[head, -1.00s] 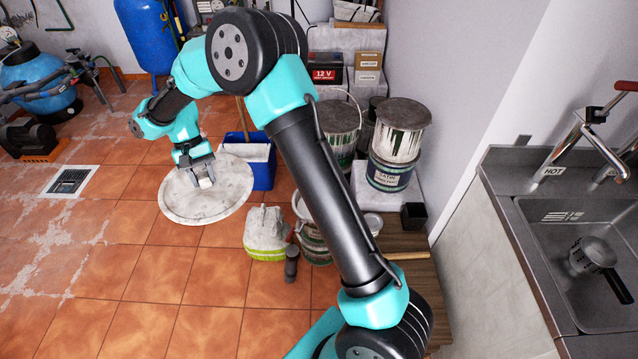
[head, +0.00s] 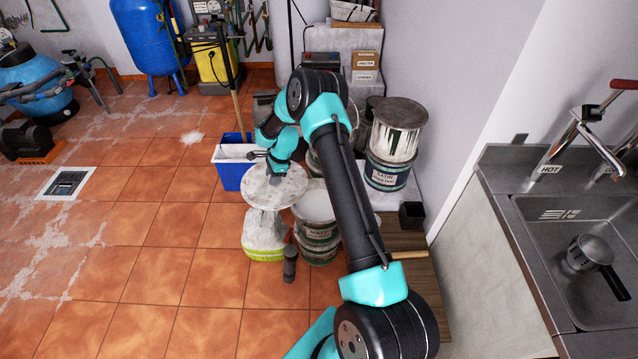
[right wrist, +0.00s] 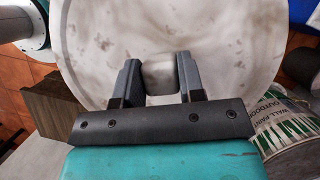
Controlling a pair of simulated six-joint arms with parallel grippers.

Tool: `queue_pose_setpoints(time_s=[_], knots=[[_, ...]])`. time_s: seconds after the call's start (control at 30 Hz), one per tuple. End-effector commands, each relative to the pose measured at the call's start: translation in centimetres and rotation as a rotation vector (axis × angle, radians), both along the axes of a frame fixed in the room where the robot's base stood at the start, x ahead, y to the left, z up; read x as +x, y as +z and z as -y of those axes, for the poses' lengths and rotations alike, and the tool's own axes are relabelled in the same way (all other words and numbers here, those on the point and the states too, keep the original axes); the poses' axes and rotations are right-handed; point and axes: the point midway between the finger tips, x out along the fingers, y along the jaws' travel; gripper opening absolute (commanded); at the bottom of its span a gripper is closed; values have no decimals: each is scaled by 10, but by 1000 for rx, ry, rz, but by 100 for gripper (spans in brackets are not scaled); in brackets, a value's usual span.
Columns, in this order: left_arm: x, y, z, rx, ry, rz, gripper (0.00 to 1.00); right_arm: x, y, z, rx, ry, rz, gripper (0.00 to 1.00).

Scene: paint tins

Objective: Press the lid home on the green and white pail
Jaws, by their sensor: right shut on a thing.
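The lid, a round off-white disc (head: 262,194) with grey smudges, hangs up and left of the open green and white pail (head: 319,240). The pail stands upright with a pale round top. The lid's right edge overlaps the pail's left rim in the head view, but the two look apart. My right gripper (head: 276,178) is shut on the lid's small block-shaped handle. In the right wrist view, both fingers of the gripper (right wrist: 160,78) pinch the handle, and the lid (right wrist: 230,40) fills the background. My left gripper is not in view.
A white and lime bag (head: 264,240) sits below the lid, with a small dark cylinder (head: 290,265) beside it. A blue bin (head: 232,175) stands behind left. Stacked tins (head: 388,172) stand behind right. Open tiled floor lies to the left.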

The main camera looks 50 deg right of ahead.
Motion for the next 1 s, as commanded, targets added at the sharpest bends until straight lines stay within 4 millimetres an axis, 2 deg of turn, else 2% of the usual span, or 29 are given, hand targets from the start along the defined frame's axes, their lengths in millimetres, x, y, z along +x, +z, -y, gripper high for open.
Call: queue_pose_setpoints(time_s=[0.03,0.3,0.4,0.5,0.67,1.0], knots=[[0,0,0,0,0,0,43,-6,-16,21,2,-100,-3,19],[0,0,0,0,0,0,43,-43,-83,118,14,-610,-4,19],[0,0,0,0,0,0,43,-58,-102,145,19,-761,-1,19],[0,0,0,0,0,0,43,-69,-114,164,21,-865,4,19],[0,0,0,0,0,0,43,-76,-121,176,23,-932,7,19],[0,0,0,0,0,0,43,-76,-121,176,24,-931,7,19]])
